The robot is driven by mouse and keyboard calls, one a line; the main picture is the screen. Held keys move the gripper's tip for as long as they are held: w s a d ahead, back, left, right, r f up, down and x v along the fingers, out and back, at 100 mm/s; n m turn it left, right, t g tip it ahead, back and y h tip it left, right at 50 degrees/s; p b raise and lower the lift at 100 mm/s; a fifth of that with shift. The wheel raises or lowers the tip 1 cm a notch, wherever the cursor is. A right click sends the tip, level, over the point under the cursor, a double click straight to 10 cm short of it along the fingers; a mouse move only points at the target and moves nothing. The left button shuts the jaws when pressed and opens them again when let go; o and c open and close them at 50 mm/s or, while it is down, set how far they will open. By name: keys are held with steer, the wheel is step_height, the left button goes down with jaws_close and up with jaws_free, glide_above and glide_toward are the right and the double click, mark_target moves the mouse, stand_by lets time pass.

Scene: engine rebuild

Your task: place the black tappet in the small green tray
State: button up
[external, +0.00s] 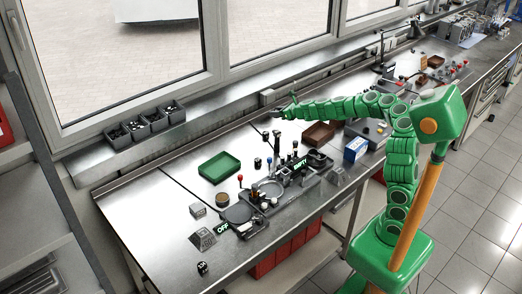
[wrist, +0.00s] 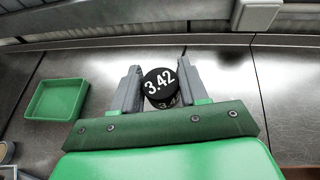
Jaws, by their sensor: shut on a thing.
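The black tappet (wrist: 160,86), a short round piece marked 3.42, sits between the two grey fingers of my gripper (wrist: 160,88) in the wrist view. The fingers are shut on its sides. The small green tray (wrist: 55,100) is left of the gripper in that view, and its visible floor is empty. In the external view the tray (external: 219,168) lies on the metal bench, to the left of and nearer the camera than my gripper (external: 280,112), which is near the back of the bench. The tappet is too small to make out there.
A gauge fixture (external: 270,188) with upright posts and lit signs stands right of the tray. A brown tray (external: 318,134) and a blue box (external: 355,150) are farther right. Dark bins (external: 145,120) stand on the window ledge. Bench between gripper and tray looks mostly clear.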

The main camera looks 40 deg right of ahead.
steer(key=s+a+r+n+g+y, duration=0.1)
steer(key=s+a+n+g+y, duration=0.3)
steer(key=a, duration=0.7)
steer(key=s+a+r+n+g+y, duration=0.1)
steer(key=s+a+n+g+y, duration=0.4)
steer(key=a, duration=0.6)
steer(key=s+a+r+n+g+y, duration=0.1)
steer(key=a+n+g, duration=0.3)
steer(key=a, duration=0.7)
steer(key=n+t, duration=0.1)
glide_above(215, 170)
steer(key=shift+s+f, duration=0.2)
steer(key=shift+f, duration=3.45)
steer(key=shift+s+f, duration=0.15)
steer(key=shift+f, duration=3.5)
steer(key=shift+f, duration=0.1)
steer(key=shift+w+a+f, duration=0.15)
steer(key=shift+w+f, duration=0.1)
steer(key=shift+f, duration=0.15)
steer(key=shift+f+n+y, duration=0.3)
steer(key=shift+f, duration=1.1)
